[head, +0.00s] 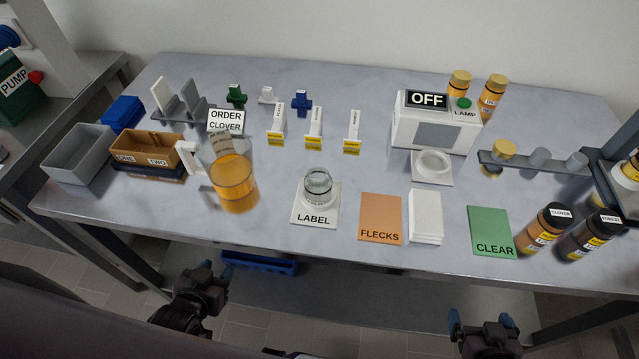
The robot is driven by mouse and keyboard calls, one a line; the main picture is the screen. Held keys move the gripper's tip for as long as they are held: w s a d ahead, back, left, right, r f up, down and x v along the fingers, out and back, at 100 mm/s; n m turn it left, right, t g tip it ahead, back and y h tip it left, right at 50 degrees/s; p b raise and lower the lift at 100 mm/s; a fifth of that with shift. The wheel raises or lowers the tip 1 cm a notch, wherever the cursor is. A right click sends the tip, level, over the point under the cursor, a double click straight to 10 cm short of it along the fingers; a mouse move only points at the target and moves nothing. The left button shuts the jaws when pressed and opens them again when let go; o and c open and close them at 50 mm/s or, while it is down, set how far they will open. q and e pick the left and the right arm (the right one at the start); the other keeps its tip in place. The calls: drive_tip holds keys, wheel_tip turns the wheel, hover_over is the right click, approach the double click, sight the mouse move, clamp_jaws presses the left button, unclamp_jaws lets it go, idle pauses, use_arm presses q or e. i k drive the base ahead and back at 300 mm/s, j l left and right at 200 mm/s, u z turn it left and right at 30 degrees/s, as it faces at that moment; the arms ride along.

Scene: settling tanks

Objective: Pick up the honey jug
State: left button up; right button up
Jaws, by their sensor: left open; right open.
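The honey jug (233,183) is a clear vessel with amber honey in its lower part. It stands upright on the grey table near the front left, with a white handle on its left side. A small sign reading ORDER CLOVER (226,121) is just behind it. My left gripper (205,272) is open and empty, in front of the table edge and below the jug in the picture, apart from it. My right gripper (482,322) is open and empty, in front of the table at the lower right, far from the jug.
The table (370,180) holds an empty glass jar (317,187) on a LABEL pad, right of the jug. A brown tray (145,147) and grey bin (80,153) stand left. FLECKS (380,217) and CLEAR (491,230) cards lie at the front. A lamp box (437,120) stands at the back right.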

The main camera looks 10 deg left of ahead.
sight(225, 153)
drive_tip(key=j, duration=1.75)
drive_tip(key=k+u, duration=0.05)
